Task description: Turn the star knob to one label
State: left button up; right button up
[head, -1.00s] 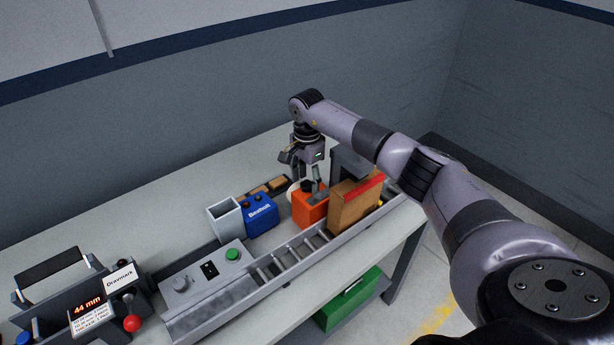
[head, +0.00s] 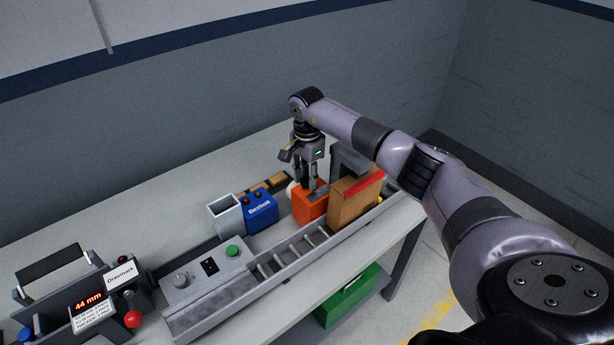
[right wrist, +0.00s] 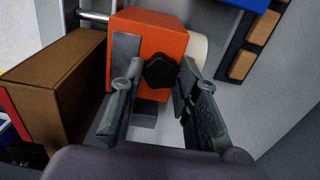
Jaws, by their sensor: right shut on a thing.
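An orange box-shaped unit (head: 309,208) stands on the bench beside the conveyor. It also shows in the right wrist view (right wrist: 148,32), with the dark star knob (right wrist: 160,73) on its face. My right gripper (right wrist: 157,78) comes down over the unit and is shut on the star knob, one finger on each side. In the head view my right gripper (head: 309,187) hides the knob. I cannot make out any labels around it. My left gripper is not in view.
A cardboard box (head: 354,205) with red tape stands close to the orange unit. A blue box (head: 260,211) and a grey open bin (head: 225,218) stand to its left. A grey control box (head: 208,270) and a display unit (head: 88,302) are nearer. The bench's back left is clear.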

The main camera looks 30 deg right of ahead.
jog(key=shift+c, duration=0.4)
jog(key=m+b, duration=0.2)
jog(key=m, duration=0.1)
jog(key=shift+m, duration=0.3)
jog(key=m+b, duration=0.1)
jog(key=m, duration=0.3)
jog(key=shift+b, duration=0.35)
jog(key=m, duration=0.5)
jog(key=shift+w+b, duration=0.1)
jog(key=shift+b, duration=0.3)
jog(key=m, duration=0.4)
jog(key=shift+r+m, duration=0.1)
jog(key=shift+m, duration=0.6)
jog(key=o, duration=1.2)
